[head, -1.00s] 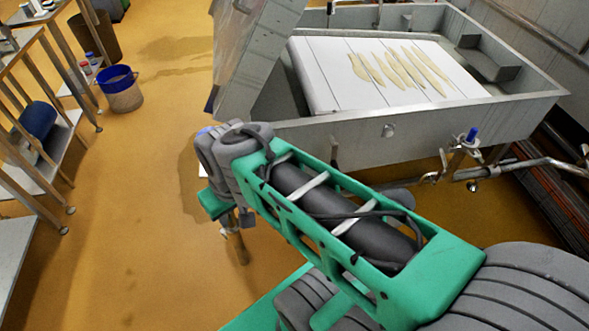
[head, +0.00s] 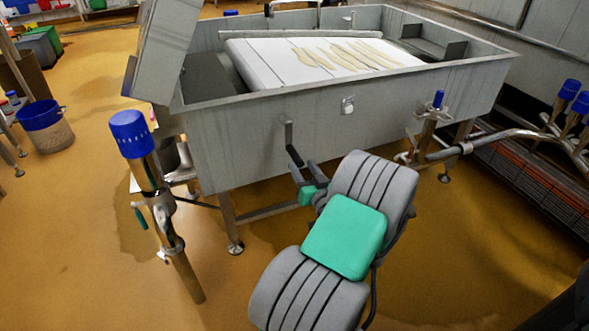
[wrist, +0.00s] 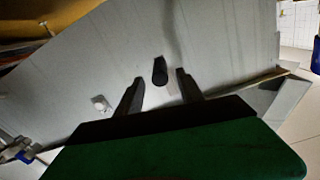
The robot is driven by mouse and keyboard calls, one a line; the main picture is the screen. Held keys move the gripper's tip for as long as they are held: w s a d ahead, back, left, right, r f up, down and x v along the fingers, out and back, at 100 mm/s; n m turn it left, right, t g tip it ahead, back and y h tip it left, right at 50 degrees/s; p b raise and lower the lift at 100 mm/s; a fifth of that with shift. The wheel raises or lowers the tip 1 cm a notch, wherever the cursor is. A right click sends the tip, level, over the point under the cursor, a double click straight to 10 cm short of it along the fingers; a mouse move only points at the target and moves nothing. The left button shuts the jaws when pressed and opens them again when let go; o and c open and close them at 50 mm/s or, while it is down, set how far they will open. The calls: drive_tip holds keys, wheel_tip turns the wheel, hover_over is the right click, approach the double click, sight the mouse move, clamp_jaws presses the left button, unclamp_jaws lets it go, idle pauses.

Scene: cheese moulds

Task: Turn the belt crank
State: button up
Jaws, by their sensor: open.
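The belt crank (head: 289,134) is on the near side wall of the metal vat, with a grey arm pointing up and a black handle (head: 295,157) at its lower end. In the wrist view the black handle (wrist: 160,71) points toward the camera and appears between the fingertips, slightly beyond them. My gripper (head: 303,165) is open in front of the vat wall, close to the handle. Its two dark fingers also show in the wrist view (wrist: 159,80), with no contact visible. The crank's grey arm is hard to make out in the wrist view.
The metal vat (head: 240,150) holds a white belt with several pale strips on it. A blue-capped post (head: 165,220) stands on the left, and pipes with a blue-topped valve (head: 437,100) run on the right. A blue-rimmed bucket (head: 47,130) stands at far left.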

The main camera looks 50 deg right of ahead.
sight(294, 154)
drive_tip(key=x, duration=0.7)
drive_tip(key=shift+w+d+b, duration=0.2)
drive_tip(key=shift+w+b, duration=0.1)
drive_tip(key=shift+b, duration=0.05)
drive_tip(key=shift+c, duration=0.6)
clamp_jaws()
drive_tip(key=shift+s+d, duration=0.1)
drive_tip(key=shift+d, duration=0.05)
idle(0.4)
